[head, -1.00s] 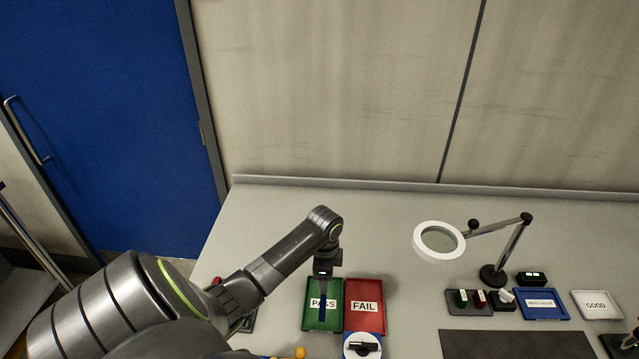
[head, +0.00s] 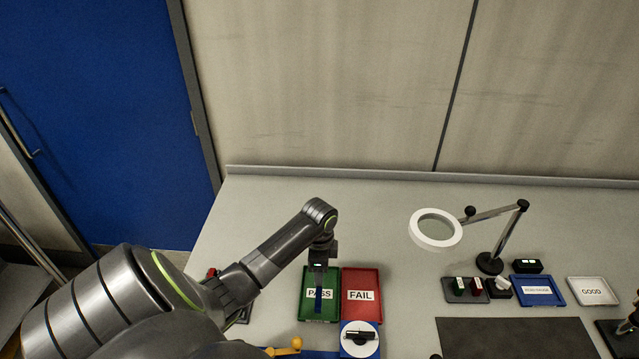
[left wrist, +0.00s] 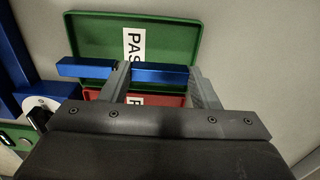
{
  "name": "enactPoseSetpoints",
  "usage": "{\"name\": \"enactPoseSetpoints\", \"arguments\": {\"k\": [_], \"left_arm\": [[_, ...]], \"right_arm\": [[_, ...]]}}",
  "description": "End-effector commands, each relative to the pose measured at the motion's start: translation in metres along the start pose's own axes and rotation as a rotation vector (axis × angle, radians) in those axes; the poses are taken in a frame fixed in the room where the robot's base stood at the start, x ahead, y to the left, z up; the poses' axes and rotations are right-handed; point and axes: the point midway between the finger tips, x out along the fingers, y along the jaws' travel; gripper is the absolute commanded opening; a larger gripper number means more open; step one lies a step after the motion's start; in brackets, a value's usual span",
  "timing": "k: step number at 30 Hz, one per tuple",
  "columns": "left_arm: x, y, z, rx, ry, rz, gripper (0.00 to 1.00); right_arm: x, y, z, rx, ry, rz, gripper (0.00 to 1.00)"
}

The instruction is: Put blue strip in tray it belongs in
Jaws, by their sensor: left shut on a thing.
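The blue strip (head: 318,299) is in my left gripper (head: 319,268), over the green PASS tray (head: 306,311). In the left wrist view the strip (left wrist: 160,73) lies across the jaws, and my left gripper (left wrist: 160,82) is shut on it. One end of the strip sticks out past the left finger. The green tray (left wrist: 165,25) is behind it and looks empty. I cannot tell how high the strip is above the tray floor. The red FAIL tray (head: 361,312) stands right beside the green one. My right gripper is not in view.
A white round dial (head: 360,347) on a blue base is just in front of the red tray. At right are a magnifier lamp (head: 436,229), a blue labelled tray (head: 538,302), a white GOOD tray (head: 591,303) and a dark mat (head: 515,340). The bench behind the trays is clear.

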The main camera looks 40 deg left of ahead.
Motion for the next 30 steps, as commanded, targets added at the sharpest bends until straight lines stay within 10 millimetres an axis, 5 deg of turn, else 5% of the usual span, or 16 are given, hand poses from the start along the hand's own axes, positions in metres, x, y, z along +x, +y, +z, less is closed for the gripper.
{"name": "enactPoseSetpoints", "arguments": {"k": [30], "left_arm": [[0.011,0.001,-0.001,0.000,0.001,0.001,0.27]], "right_arm": [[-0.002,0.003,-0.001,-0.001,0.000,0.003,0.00]]}}
